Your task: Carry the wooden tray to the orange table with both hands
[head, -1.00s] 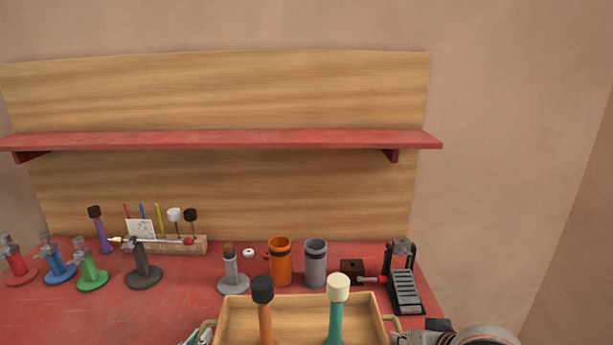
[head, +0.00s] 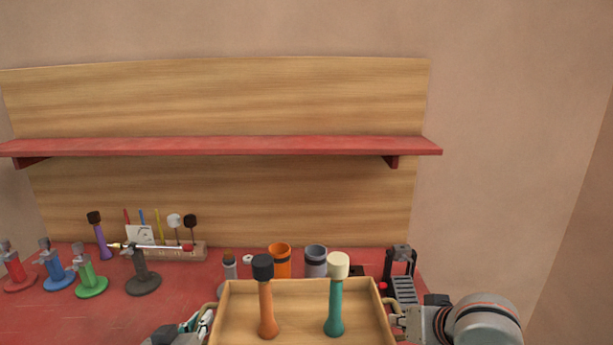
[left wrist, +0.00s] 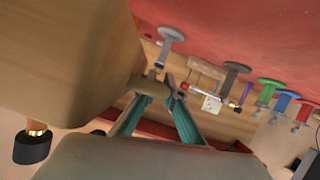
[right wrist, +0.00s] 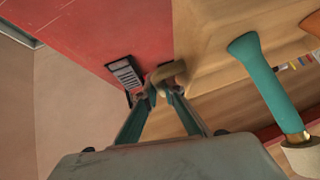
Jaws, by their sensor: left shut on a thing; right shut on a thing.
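The wooden tray (head: 300,312) is at the bottom middle of the head view, in front of the red table. An orange mallet (head: 266,305) with a black head and a teal mallet (head: 336,305) with a cream head stand upright in it. My left gripper (head: 207,316) is shut on the tray's left handle, which shows in the left wrist view (left wrist: 150,86). My right gripper (head: 397,312) is shut on the right handle, seen in the right wrist view (right wrist: 168,74). The tray looks about level. No orange table is in view.
The red table (head: 110,320) holds several coloured stands at left, a wooden rack (head: 180,252) of sticks, an orange cup (head: 279,260), a grey cup (head: 315,262) and a black ridged device (head: 402,285). A red shelf (head: 220,146) hangs behind.

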